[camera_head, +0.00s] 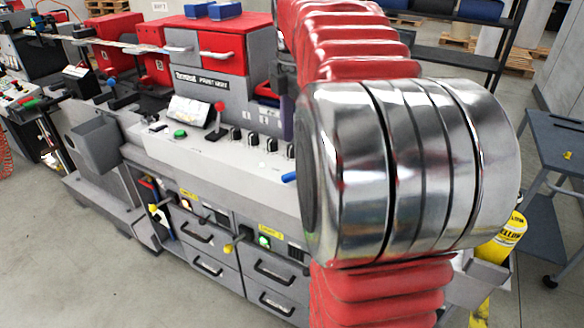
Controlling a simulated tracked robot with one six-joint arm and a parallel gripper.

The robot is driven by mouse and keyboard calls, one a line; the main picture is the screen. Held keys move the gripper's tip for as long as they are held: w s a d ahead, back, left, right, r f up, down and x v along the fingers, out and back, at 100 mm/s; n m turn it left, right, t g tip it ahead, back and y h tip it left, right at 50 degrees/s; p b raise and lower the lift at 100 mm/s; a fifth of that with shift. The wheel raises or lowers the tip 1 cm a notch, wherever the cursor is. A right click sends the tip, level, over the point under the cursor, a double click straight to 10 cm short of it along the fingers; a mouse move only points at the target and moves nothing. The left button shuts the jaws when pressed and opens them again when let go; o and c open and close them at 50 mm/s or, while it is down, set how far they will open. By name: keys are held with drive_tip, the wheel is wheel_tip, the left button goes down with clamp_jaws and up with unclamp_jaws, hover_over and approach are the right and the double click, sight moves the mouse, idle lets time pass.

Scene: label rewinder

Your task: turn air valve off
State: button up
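A grey label rewinder (215,150) with a print unit fills the middle and left of the view. I cannot tell for certain which part is the air valve. On its front face, a small yellow lever (231,244) sticks out between the drawers, and another yellow part (155,210) sits further left. A blue handle-like part (290,177) shows at the panel's right edge, beside my arm. My arm's chrome joint and red ribbed sleeve cover the right of the machine. My gripper is not in view.
A yellow cylinder (511,232) stands right of my arm, partly hidden. A blue-grey wheeled cart (558,140) is at the far right. Black shelving (455,58) stands behind. The floor at the front left is clear.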

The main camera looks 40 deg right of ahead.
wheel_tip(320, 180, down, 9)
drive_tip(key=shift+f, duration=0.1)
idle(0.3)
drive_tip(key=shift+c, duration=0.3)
